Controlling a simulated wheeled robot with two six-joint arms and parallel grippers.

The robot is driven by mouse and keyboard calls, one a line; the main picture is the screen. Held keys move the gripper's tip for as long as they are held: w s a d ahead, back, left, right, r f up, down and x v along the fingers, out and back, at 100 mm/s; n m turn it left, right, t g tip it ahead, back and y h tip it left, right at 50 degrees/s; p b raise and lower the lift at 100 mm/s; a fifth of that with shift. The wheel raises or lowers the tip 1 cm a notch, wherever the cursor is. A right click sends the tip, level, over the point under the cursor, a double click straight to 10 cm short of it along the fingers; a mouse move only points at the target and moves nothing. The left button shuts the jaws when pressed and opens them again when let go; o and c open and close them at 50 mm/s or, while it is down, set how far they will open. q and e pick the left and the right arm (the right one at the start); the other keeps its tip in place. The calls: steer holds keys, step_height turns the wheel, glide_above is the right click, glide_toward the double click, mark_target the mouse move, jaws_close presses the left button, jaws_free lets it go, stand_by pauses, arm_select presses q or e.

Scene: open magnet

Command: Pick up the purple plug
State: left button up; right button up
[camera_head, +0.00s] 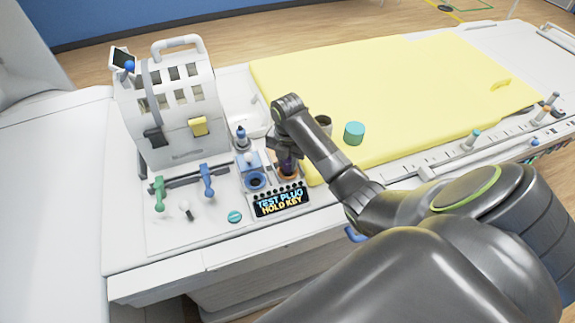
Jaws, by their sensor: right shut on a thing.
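My right gripper (287,160) points down at the orange-rimmed socket area on the white console, just right of the blue socket block (252,170). It is shut on the purple plug (288,167), of which only a small dark purple part shows between and below the fingers. The gripper and wrist hide most of the plug. I cannot tell whether the plug still sits in its socket or is slightly above it. My left gripper is not in view.
A white rack (178,105), green lever (159,193) and blue lever (207,180) stand left. A yellow pad (400,95) with a teal cylinder (354,133) lies right.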

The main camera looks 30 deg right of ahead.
steer(key=shift+r, duration=0.35)
step_height(320, 180, up, 5)
steer(key=shift+r, duration=0.1)
step_height(320, 180, up, 3)
steer(key=p, duration=0.2)
steer(key=shift+p, duration=0.4)
steer(key=shift+r+p, duration=0.55)
steer(key=shift+p, duration=0.05)
